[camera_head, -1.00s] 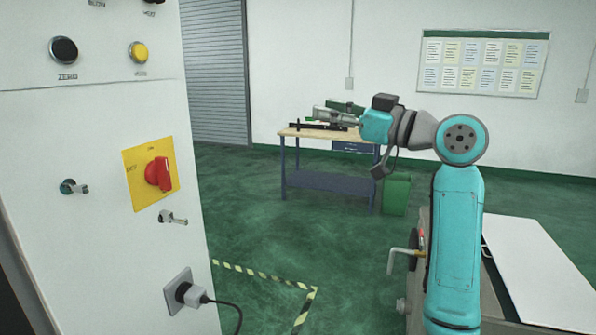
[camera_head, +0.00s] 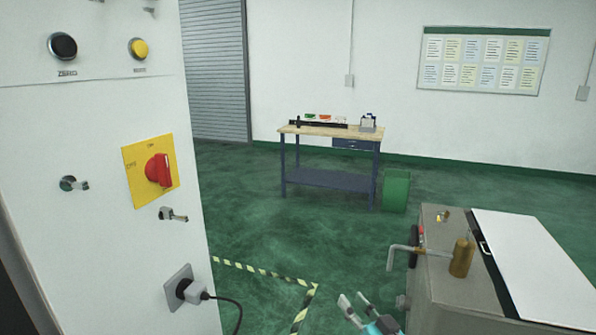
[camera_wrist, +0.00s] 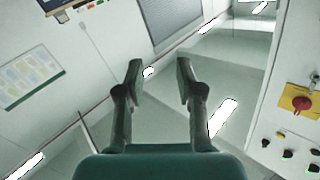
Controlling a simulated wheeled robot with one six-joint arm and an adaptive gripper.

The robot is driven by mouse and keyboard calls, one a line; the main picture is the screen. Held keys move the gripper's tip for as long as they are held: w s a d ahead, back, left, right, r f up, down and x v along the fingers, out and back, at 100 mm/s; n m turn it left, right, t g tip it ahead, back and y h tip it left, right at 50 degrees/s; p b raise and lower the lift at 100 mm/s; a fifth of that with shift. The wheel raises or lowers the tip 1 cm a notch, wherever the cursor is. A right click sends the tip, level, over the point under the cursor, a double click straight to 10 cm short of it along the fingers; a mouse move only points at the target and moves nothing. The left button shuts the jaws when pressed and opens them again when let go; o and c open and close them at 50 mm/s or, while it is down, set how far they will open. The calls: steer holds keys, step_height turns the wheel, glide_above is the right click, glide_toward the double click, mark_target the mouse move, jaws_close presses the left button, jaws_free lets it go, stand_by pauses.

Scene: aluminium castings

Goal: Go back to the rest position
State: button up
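My gripper (camera_head: 352,306) shows at the bottom edge of the head view, low in front of the grey machine, with only its fingers and a bit of its teal body in the picture. The rest of my arm is outside the head view. The gripper touches nothing that I can see.
A white control cabinet (camera_head: 110,220) with a red switch (camera_head: 158,171) and a plugged cable stands close on the left. A grey machine (camera_head: 440,300) with a bent pipe handle is at the right. A workbench (camera_head: 330,180) and green bin (camera_head: 396,191) stand behind. Green floor between is clear.

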steer(key=s+d+f+m+h, duration=0.2)
steer(key=s+f+h, duration=0.1)
steer(key=s+f, duration=0.75)
steer(key=s+d+f+m+h, duration=0.1)
steer(key=s+d+f+h, duration=0.15)
steer(key=s+f, duration=0.8)
steer(key=s+r, duration=0.3)
steer(key=s, duration=0.7)
steer(key=s+r+n+g+h, duration=0.1)
steer(key=s+r, duration=0.2)
steer(key=s, duration=0.7)
steer(key=s+d+r, duration=0.1)
steer(key=s+r, duration=0.2)
steer(key=s, duration=0.7)
steer(key=shift+g, duration=0.3)
steer(key=shift+o, duration=0.2)
steer(key=shift+d+h, duration=0.1)
steer(key=shift+h, duration=0.15)
